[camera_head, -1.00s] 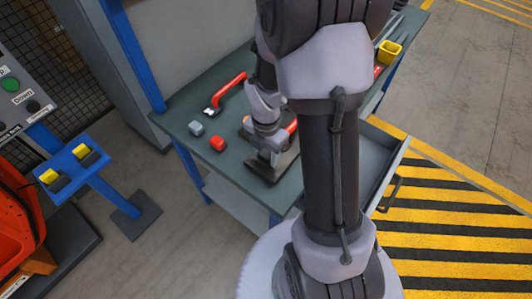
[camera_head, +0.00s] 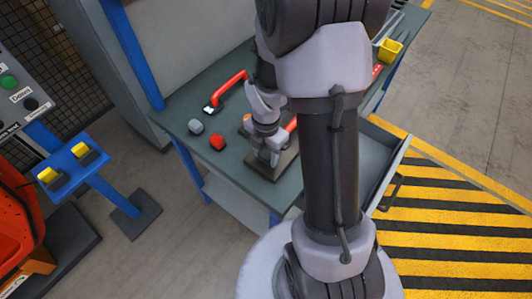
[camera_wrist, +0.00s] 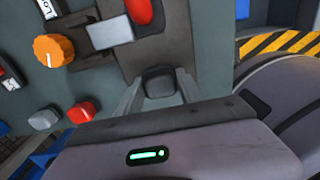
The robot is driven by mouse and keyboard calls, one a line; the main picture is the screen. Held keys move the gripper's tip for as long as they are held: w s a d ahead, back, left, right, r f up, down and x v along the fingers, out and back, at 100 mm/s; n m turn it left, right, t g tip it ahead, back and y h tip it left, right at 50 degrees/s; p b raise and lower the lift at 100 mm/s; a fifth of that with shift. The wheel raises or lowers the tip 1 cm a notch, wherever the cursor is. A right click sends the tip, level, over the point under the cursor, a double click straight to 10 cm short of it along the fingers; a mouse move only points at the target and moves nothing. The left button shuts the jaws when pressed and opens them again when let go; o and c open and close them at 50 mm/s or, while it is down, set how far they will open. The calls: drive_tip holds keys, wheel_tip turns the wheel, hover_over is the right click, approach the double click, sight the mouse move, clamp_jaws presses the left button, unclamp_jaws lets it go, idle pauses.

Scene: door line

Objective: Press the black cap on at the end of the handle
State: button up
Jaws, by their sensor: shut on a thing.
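The black cap (camera_wrist: 159,82) is between the two fingertips of my gripper (camera_wrist: 160,90) in the wrist view. My gripper is shut on it, over a dark plate. The red handle (camera_wrist: 139,10) shows at the top of the wrist view, beside a grey block (camera_wrist: 108,34). The cap looks apart from the handle's visible end. In the head view my gripper (camera_head: 271,158) is low over the plate on the bench, and part of the red handle (camera_head: 291,125) shows behind my arm. The cap cannot be made out there.
A grey cap (camera_head: 196,126) and a red cap (camera_head: 217,143) lie on the bench (camera_head: 180,108). Another red handle (camera_head: 228,88) lies behind them. An orange knob (camera_wrist: 54,50) is left of the grey block. A yellow bin (camera_head: 389,50) stands at the far right.

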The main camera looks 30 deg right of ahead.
drive_tip(key=shift+f, duration=0.1)
drive_tip(key=o, duration=1.4)
wheel_tip(320, 180, up, 18)
drive_tip(key=p, duration=0.6)
drive_tip(key=shift+f+p, duration=0.25)
drive_tip(key=shift+p, duration=0.15)
